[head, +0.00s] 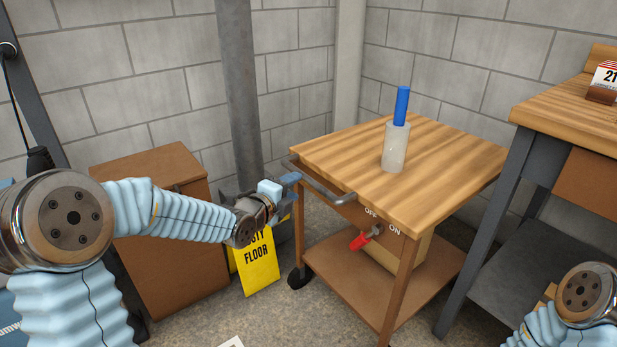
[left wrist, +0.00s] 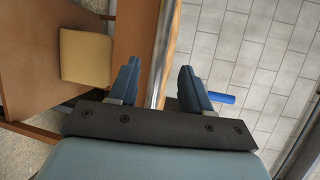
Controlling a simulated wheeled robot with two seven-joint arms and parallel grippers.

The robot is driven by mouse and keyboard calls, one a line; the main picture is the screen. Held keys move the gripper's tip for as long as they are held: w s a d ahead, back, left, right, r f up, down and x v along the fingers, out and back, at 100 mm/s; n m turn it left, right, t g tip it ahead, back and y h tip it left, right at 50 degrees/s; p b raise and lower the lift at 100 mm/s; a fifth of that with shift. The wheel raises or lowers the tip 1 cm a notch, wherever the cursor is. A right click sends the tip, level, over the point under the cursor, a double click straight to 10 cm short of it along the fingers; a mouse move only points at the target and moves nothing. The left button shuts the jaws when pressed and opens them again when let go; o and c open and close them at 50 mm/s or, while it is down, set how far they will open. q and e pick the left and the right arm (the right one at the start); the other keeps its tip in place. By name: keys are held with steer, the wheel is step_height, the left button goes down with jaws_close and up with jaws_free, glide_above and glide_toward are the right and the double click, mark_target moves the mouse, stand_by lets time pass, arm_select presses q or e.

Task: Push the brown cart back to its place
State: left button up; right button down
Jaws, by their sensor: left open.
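The brown cart (head: 458,160) stands near the back corner, with a light wood top, a lower shelf (head: 345,280) and a metal handle bar (head: 325,194) on its left side. My left gripper (head: 289,182) is at the far end of this handle, with its jaws open. Whether a finger touches the bar I cannot tell. Only a part of my right arm shows at the lower right; its gripper is out of view.
A whitish container (head: 394,150) with a blue stick (head: 402,105) stands on the cart top. A yellow floor sign (head: 260,268) and brown cabinet (head: 160,230) are left; a workbench (head: 565,115) is right.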

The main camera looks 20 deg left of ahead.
mark_target(304, 181)
arm_select(q)
steer(key=x, duration=0.7)
steer(key=shift+w+d+f+p, duration=0.1)
steer(key=shift+w+p, duration=0.2)
steer(key=shift+p, duration=0.05)
jaws_close()
